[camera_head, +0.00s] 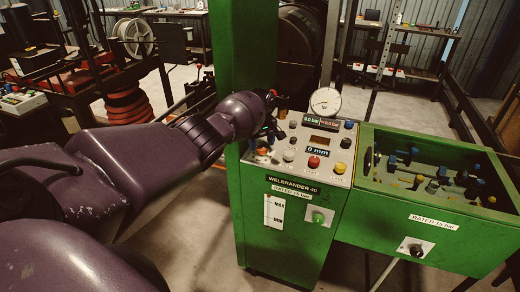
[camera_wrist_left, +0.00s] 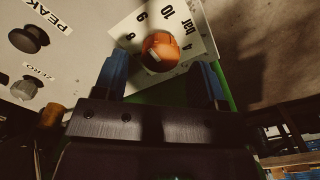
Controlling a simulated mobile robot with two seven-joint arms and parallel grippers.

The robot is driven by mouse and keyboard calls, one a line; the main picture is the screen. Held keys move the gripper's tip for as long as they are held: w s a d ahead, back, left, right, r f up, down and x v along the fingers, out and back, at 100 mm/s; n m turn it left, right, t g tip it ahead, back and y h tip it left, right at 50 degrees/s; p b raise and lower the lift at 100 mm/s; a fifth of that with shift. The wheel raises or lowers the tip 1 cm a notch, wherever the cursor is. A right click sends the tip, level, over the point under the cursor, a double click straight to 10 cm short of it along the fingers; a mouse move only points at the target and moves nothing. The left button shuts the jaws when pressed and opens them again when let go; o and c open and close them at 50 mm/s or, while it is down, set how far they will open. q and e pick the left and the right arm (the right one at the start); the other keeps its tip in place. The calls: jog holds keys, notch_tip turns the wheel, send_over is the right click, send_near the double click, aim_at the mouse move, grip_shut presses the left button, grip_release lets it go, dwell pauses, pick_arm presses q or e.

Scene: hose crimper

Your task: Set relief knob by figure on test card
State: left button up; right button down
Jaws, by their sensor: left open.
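In the left wrist view an orange knob (camera_wrist_left: 160,48) sits on a white scale plate (camera_wrist_left: 188,28) with figures and "bar". I take it for the relief knob. My left gripper (camera_wrist_left: 160,80) is open, with one blue finger on each side below the knob; I cannot tell whether they touch it. In the head view my left gripper (camera_head: 269,130) is over the left edge of the sloping control panel (camera_head: 333,170) and hides part of it. I cannot make out a test card in either view. My right gripper is not in view.
The green crimper cabinet (camera_head: 278,250) carries a round gauge (camera_head: 325,101), a red button (camera_head: 314,162) and small displays. A green open trough (camera_head: 400,225) with blue-topped fittings adjoins on the right.

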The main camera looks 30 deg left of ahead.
pick_arm(q)
jog(key=shift+d+f+b, duration=0.1)
jog(key=shift+f+b, duration=0.5)
jog(key=shift+f, duration=0.25)
jog(key=shift+c, duration=0.5)
jog(key=c, duration=0.7)
jog(key=shift+c, duration=0.6)
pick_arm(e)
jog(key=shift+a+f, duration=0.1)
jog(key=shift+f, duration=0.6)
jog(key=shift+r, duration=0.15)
